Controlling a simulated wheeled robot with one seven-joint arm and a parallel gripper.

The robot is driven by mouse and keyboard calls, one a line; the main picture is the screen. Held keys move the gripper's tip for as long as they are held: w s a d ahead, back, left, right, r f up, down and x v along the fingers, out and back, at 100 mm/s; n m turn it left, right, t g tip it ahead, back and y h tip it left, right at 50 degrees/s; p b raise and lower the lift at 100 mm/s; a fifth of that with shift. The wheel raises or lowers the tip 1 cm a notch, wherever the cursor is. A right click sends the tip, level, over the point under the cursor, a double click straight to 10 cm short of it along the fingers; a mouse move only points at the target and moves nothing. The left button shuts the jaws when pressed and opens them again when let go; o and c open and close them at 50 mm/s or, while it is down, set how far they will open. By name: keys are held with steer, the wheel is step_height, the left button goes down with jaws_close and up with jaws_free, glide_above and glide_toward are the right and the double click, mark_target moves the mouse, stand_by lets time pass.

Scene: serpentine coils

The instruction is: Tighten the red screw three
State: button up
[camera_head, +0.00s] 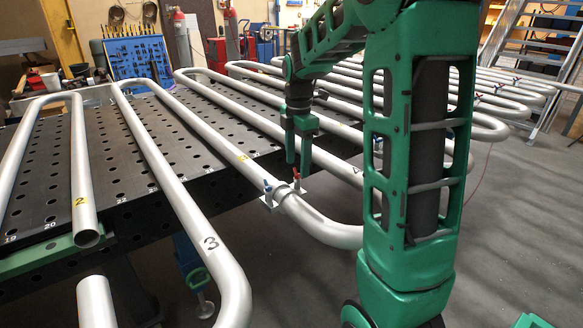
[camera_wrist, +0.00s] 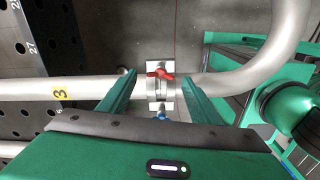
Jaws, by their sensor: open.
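The red screw (camera_wrist: 160,73) has a wing-shaped head and sits on the far side of a metal clamp (camera_wrist: 157,92) around the grey pipe. A blue screw (camera_wrist: 160,117) is on the clamp's near side. In the head view the red screw (camera_head: 296,173) shows just below the fingertips, and the blue screw (camera_head: 267,186) is to its left. My gripper (camera_head: 297,163) points down over the clamp. In the wrist view my gripper (camera_wrist: 156,75) is open, with one finger on each side of the clamp and nothing held. Whether the fingertips touch the pipe cannot be told.
The pipe (camera_wrist: 95,87) carries a yellow label 3 (camera_wrist: 60,91). A dark perforated table (camera_head: 120,205) bears several serpentine pipes. Bare floor (camera_head: 290,280) lies below the clamp.

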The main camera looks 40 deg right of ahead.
steer(key=shift+f, duration=0.8)
steer(key=shift+c, duration=0.4)
